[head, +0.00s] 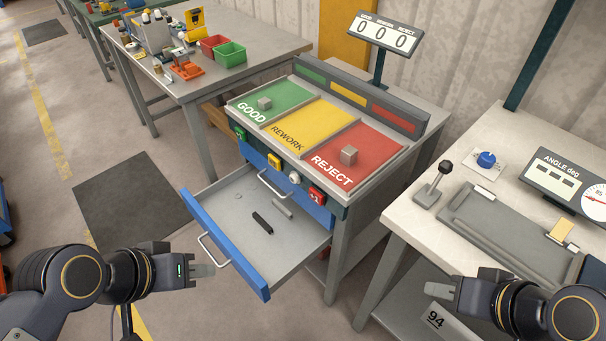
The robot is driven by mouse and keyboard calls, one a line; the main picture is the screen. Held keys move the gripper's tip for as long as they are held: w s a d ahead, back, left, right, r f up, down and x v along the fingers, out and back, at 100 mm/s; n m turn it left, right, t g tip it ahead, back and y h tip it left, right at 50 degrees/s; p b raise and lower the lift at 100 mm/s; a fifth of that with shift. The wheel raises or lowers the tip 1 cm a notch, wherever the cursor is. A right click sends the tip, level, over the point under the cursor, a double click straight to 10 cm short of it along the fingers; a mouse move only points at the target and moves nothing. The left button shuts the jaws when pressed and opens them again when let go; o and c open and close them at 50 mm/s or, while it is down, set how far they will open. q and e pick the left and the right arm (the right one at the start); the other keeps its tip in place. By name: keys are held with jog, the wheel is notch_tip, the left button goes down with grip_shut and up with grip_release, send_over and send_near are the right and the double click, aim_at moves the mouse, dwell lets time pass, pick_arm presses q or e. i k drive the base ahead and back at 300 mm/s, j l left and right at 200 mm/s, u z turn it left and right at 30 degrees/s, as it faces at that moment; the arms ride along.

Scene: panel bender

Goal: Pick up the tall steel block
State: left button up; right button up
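Two small grey steel blocks stand on the sorting station. One block (348,155) is on the red REJECT field and looks the taller of the two. The other block (264,103) is on the green GOOD field and looks lower. My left gripper (208,270) is in front of the open drawer's handle, apart from both blocks. My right gripper (438,290) is at the lower right, in front of the right bench, also away from the blocks. No block is between the fingers of either gripper. The finger gaps are too small to judge.
The yellow REWORK field (305,125) is empty. A grey bench (422,228) with a lever stands at right.

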aim_at(348, 155)
jog(key=i+u, duration=0.2)
jog(key=u, duration=0.2)
jog(key=i+l+u, duration=0.15)
jog(key=u, duration=0.3)
